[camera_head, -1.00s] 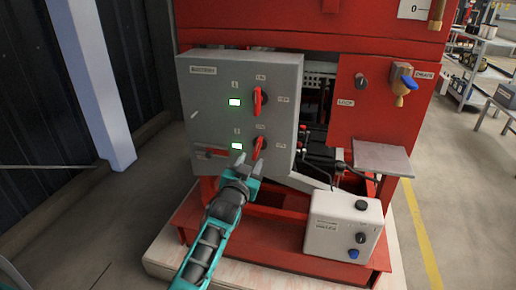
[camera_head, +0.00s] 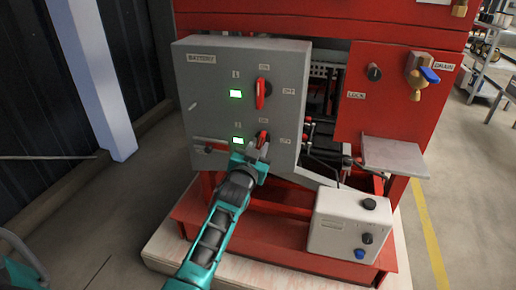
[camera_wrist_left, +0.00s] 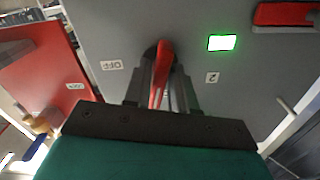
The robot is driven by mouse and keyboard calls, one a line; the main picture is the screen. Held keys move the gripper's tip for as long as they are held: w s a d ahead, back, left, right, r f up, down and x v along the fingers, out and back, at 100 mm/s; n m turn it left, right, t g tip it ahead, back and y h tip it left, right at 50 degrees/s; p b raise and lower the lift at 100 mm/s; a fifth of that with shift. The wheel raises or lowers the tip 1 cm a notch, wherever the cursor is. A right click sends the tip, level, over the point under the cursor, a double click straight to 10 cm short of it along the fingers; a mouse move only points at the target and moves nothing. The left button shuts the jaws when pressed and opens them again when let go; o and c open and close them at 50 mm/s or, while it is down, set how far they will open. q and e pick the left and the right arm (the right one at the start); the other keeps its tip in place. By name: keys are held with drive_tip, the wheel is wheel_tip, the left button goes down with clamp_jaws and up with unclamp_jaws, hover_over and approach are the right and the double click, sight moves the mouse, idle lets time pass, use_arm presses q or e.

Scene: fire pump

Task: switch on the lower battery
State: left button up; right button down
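The grey battery box (camera_head: 215,65) faces me with two red rotary switches. The upper switch (camera_head: 262,93) stands upright, pointing between its labels no further than I can judge. The lower switch (camera_head: 263,137) is partly covered by my left gripper (camera_head: 252,152). In the left wrist view, the lower switch's red handle (camera_wrist_left: 163,65) lies between the two fingers of my left gripper (camera_wrist_left: 163,88), roughly in line with them. A narrow gap shows beside the handle, so the fingers look open around it. The green light (camera_wrist_left: 222,42) beside label 2 is lit. My right gripper is out of view.
A second green light (camera_head: 236,94) is lit beside the upper switch. A white control box (camera_head: 340,225) stands at the lower right. A grey shelf plate (camera_head: 395,156) juts out from the red panel (camera_head: 385,110). A small latch (camera_head: 193,106) is on the battery box's left.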

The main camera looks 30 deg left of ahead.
use_arm(q)
clamp_jaws()
drive_tip(key=shift+r+n+p, duration=0.15)
drive_tip(key=shift+n+p, duration=0.45)
drive_tip(key=shift+n, duration=1)
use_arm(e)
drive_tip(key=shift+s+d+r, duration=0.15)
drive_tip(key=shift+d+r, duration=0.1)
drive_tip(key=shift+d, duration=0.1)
use_arm(q)
drive_tip(key=shift+o, duration=1.6)
unclamp_jaws()
drive_tip(key=shift+f, duration=0.2)
drive_tip(key=shift+s, duration=0.1)
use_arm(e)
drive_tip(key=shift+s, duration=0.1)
